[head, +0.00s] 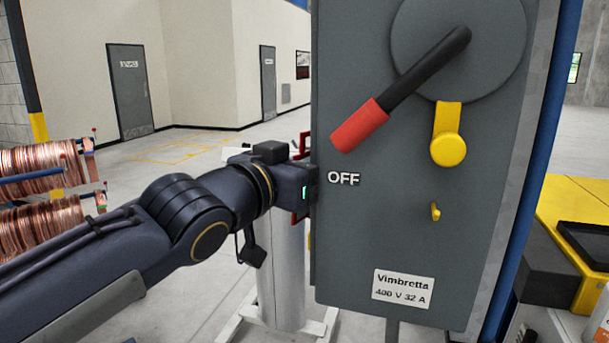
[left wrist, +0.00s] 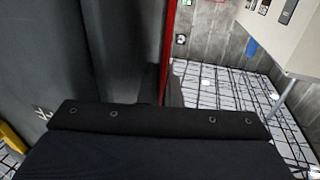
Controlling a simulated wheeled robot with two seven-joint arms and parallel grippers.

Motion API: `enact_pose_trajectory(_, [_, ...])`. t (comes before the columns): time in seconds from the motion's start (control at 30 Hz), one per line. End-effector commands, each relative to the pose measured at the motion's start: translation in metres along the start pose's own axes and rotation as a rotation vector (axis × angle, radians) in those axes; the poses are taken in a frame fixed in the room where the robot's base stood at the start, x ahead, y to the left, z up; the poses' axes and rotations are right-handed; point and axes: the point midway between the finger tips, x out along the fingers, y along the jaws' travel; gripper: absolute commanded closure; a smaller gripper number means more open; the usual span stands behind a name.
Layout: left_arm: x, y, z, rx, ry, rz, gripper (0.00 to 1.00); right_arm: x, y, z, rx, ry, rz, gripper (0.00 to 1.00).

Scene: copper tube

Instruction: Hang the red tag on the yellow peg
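The yellow peg (head: 435,212) is a small hook on the front of the grey switch cabinet, below the large handle; it is empty. My left gripper (head: 312,187) reaches in from the left at the cabinet's left edge, which hides its fingertips. Red edges of the red tag (head: 301,217) show above and below the gripper. In the left wrist view the tag (left wrist: 169,45) appears edge-on as a narrow red strip between the dark fingers (left wrist: 162,92), which look shut on it. Most of the tag's face is hidden. My right gripper is not in view.
The grey cabinet (head: 400,240) fills the centre right and stands close to my left gripper. Its red-ended handle (head: 358,125) and a yellow hasp piece (head: 447,135) protrude above the peg. Copper coils (head: 40,170) lie at left; a yellow-and-black unit (head: 575,205) stands at right.

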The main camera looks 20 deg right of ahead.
Motion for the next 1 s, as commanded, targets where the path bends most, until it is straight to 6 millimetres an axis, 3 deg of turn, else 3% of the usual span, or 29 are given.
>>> enact_pose_trajectory(0.1, [-0.0001,-0.0011,0.0105,0.001,-0.003,-0.001,1.00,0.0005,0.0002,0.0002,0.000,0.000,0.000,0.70])
enact_pose_trajectory(0.47, [-0.0001,-0.0016,0.0150,-0.001,-0.002,-0.001,1.00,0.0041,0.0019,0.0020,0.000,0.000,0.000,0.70])
enact_pose_trajectory(0.63, [-0.0001,-0.0017,0.0132,0.000,-0.002,-0.001,0.75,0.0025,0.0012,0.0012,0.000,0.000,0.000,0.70])
enact_pose_trajectory(1.0, [-0.0001,-0.0018,0.0137,0.000,-0.002,-0.002,0.74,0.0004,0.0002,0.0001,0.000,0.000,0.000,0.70])
